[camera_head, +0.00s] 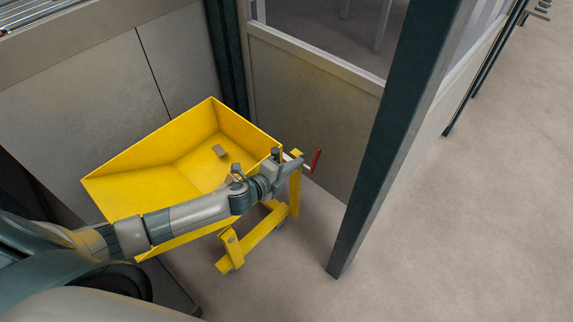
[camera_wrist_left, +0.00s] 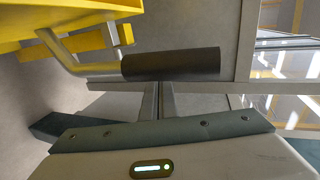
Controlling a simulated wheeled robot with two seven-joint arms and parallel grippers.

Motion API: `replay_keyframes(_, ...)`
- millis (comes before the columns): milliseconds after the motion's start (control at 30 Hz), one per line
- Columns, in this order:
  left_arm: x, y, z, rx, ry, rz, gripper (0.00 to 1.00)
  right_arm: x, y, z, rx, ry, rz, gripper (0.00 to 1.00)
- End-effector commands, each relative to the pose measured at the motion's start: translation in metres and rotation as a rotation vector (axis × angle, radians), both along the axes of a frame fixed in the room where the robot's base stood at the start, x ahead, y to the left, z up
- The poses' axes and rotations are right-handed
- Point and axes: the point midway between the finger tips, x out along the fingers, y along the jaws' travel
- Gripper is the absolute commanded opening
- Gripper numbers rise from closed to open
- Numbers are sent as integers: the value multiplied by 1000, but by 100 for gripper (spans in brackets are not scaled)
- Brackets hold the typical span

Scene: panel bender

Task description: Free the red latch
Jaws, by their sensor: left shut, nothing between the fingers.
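The red latch (camera_head: 316,160) is a thin red bar standing tilted at the right end of the yellow tipping cart (camera_head: 150,172). My left arm reaches across the cart in the head view, and my left gripper (camera_head: 302,165) is at the latch's lower end. Whether it touches the latch cannot be told. No red shows in that view. My right gripper is not in view.
A dark green post (camera_head: 385,150) stands right of the latch. A grey panel wall (camera_head: 300,115) with a window is behind the cart. The floor (camera_head: 470,220) to the right is clear.

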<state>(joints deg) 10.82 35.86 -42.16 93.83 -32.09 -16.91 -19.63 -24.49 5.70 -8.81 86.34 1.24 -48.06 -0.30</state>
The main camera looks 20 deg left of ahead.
Motion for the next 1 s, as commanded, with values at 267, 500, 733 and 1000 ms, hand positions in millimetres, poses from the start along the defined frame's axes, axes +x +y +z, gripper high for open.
replay_keyframes(267, -29, 11, 25, 1, 0, 0, 0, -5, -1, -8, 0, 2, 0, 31)
replay_keyframes(500, -36, 13, 30, -1, 1, 0, 0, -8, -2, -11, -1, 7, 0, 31)
replay_keyframes(733, -36, 13, 30, -1, 0, 0, 0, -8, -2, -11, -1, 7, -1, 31)
replay_keyframes(1000, -42, 9, 30, -43, 21, 39, 0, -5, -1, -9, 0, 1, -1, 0)
